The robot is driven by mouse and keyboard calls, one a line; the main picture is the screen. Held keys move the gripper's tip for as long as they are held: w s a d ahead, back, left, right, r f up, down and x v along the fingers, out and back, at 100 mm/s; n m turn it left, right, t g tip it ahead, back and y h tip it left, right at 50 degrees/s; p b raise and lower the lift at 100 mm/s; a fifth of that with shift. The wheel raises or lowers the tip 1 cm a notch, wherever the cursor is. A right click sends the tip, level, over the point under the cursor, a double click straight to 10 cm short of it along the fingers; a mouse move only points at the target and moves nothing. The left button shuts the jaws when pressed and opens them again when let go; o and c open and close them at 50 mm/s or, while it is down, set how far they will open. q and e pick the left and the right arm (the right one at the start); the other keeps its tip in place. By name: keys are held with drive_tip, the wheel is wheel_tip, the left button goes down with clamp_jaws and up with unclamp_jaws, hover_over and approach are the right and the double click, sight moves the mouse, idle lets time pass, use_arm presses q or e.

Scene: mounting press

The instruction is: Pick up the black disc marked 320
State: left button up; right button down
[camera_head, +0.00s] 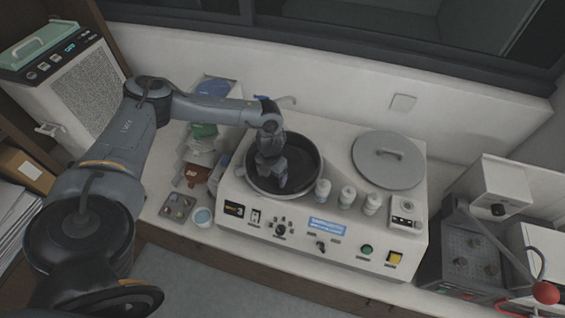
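My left gripper (281,184) points down over the dark round basin (308,160) on the white machine, at the basin's left-hand part. The fingertips are small and dark against the basin, so I cannot tell whether they are open, shut or holding anything. The basin's inside is black, with a lighter rim around it. A black disc may lie in it, but I cannot make out a separate disc or any 320 marking. My gripper and wrist hide part of the basin. My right gripper is not in view.
A grey round lid with a handle (388,160) lies on the machine's right side. Several white bottles (347,196) stand in front of it. Blue, green and red-brown items (203,131) lie left of the machine. A press with a red knob (545,292) is far right.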

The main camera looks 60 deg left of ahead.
use_arm(q)
clamp_jaws()
idle(0.5)
